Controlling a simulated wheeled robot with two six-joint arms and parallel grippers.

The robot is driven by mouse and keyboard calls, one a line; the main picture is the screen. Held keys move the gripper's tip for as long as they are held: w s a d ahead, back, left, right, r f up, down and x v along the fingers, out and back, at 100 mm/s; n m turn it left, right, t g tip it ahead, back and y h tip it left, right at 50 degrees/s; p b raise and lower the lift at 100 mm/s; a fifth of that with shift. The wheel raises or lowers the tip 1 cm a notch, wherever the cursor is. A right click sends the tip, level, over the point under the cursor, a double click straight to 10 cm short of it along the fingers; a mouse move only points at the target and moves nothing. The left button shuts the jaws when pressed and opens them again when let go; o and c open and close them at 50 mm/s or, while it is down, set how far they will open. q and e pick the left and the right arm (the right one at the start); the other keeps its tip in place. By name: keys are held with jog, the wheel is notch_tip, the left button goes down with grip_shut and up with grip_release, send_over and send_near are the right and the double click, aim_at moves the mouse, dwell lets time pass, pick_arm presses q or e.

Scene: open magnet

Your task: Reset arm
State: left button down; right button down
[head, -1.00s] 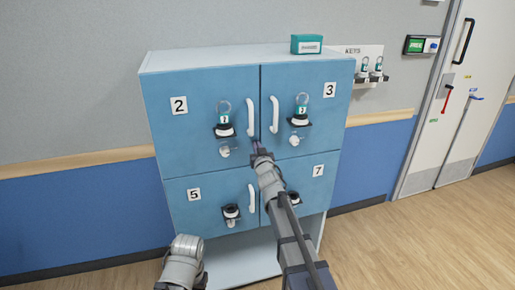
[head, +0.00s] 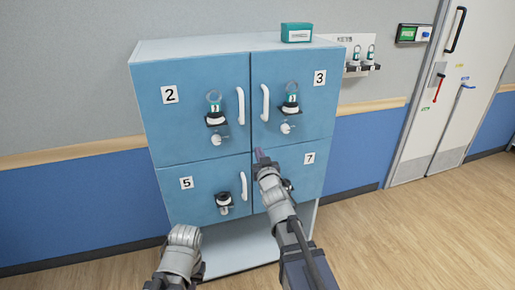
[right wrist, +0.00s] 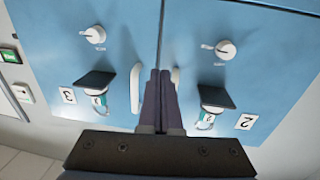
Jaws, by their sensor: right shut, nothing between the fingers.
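My right gripper (head: 261,156) is shut and empty. In the head view its fingertips show in front of the blue cabinet (head: 195,128), near the centre seam and below the handles of doors 2 and 3. In the right wrist view, where the cabinet appears upside down, the shut fingers (right wrist: 160,85) overlap the seam between the two handles. I cannot tell whether they touch the cabinet. A link of my left arm shows at the bottom of the head view, but its gripper is out of view.
Door 2 (head: 170,120) and door 3 (head: 322,110) are closed, each with a keyed lock and a white knob. Doors 5 and 7 are below, closed; my right arm partly hides door 7. A green box (head: 296,33) is on top. Open floor (head: 400,235) lies right.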

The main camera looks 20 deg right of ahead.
jog(key=s+a+f+n+g, duration=0.1)
jog(key=s+a+f+g, duration=0.55)
jog(key=s+f, duration=0.3)
jog(key=s+a+f+n+g, duration=0.2)
jog(key=s+a+f+g, duration=0.45)
jog(key=s+f, duration=0.3)
jog(key=s+a+f+n+g, duration=0.1)
jog(key=s+g, duration=0.4)
jog(key=s, duration=0.5)
jog(key=shift+s+a+f+n+p, duration=0.3)
jog(key=shift+a+f+p, duration=0.15)
jog(key=shift+a, duration=0.55)
